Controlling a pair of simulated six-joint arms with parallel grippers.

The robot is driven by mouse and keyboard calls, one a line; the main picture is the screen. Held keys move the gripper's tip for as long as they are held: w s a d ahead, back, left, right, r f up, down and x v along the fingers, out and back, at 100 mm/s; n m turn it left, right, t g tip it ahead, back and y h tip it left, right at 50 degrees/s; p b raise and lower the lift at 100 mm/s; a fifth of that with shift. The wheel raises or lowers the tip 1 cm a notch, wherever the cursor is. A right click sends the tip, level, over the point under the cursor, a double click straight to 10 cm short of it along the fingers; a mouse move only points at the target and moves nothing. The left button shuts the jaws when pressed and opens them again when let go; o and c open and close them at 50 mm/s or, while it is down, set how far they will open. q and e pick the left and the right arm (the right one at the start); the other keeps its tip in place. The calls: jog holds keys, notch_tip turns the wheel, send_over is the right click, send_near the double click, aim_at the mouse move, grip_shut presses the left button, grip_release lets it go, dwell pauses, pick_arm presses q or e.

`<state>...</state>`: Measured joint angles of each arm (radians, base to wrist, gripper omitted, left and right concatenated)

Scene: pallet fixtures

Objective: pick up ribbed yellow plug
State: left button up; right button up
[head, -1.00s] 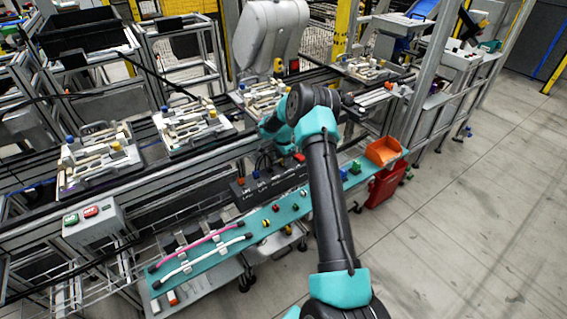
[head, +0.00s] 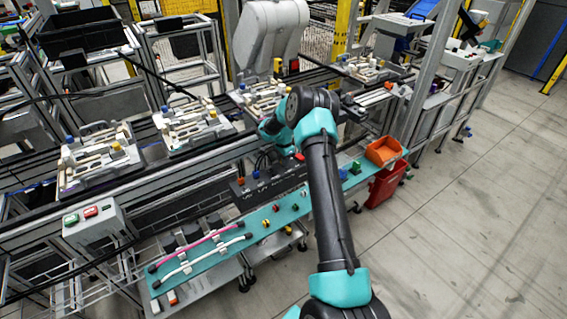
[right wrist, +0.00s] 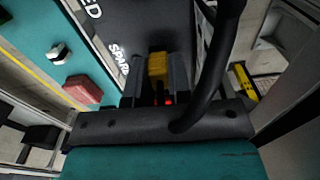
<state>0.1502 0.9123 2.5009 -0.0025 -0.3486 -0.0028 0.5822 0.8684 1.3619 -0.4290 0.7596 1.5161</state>
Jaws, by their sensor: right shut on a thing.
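The ribbed yellow plug (right wrist: 158,66) is in the right wrist view, between the two grey fingers of my right gripper (right wrist: 159,82). The gripper is shut on it, over a dark board with white lettering. The lower part of the plug and its contact with the board are hidden, so I cannot tell whether it is lifted clear. In the head view my right arm reaches to the back edge of the teal bench, and I cannot make out its fingertips or the plug there. My left gripper is not in view.
The teal bench (head: 215,262) carries a pink and a white cable, with small coloured parts beside them. An orange bin (head: 384,151) stands at its right end. In the right wrist view a reddish block (right wrist: 83,89) and a black cable (right wrist: 212,70) are close to the gripper.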

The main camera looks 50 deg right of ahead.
grip_shut()
jog(key=shift+r, duration=0.1)
jog(key=shift+r, duration=0.6)
jog(key=shift+s+a+r, duration=0.15)
jog(key=shift+r, duration=0.45)
jog(key=shift+s+a+r, duration=0.15)
jog(key=shift+r, duration=0.4)
jog(key=s+a+r, duration=0.1)
jog(key=s+a, duration=0.9)
jog(key=a, duration=0.1)
jog(key=shift+a+r, duration=0.15)
jog(key=shift+a, duration=0.1)
jog(key=shift+d, duration=0.1)
